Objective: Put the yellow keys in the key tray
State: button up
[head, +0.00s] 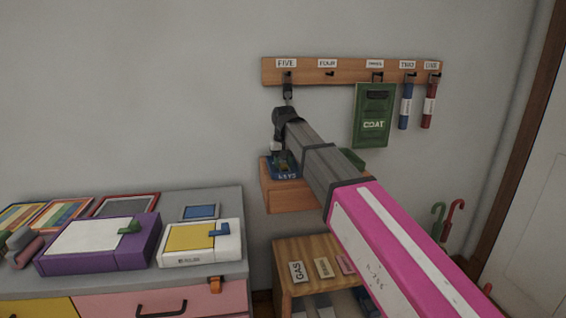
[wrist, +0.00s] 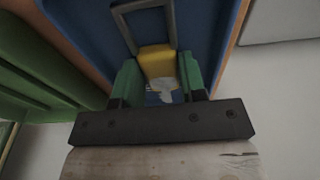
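The yellow keys (wrist: 157,62) show in the wrist view as a yellow block with a pale piece below it and a dark square ring above it. The green fingers of my gripper (wrist: 160,75) lie against both sides of the yellow block, so my gripper appears shut on it. The blue key tray (wrist: 207,22) fills the background behind the keys. In the head view the key tray (head: 285,175), lettered on its front, sits on a small wooden wall shelf. My gripper there is above the tray, mostly hidden by my arm. I cannot tell whether the keys touch the tray floor.
A wooden hook rail (head: 350,71) above holds a green COAT pouch (head: 374,115) and blue and red tubes. The wooden shelf (head: 292,196) also bears a green item (head: 351,158). A low labelled stand (head: 300,250) is below, and a grey-topped cabinet (head: 200,277) is left.

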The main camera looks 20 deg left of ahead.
aim_at(284, 165)
jog(key=o, duration=0.3)
notch_tip(284, 165, up, 12)
jog(key=s, duration=0.1)
jog(key=shift+d+r, duration=0.15)
jog(key=shift+d, duration=0.2)
jog(key=shift+s, duration=0.15)
dwell(0.4)
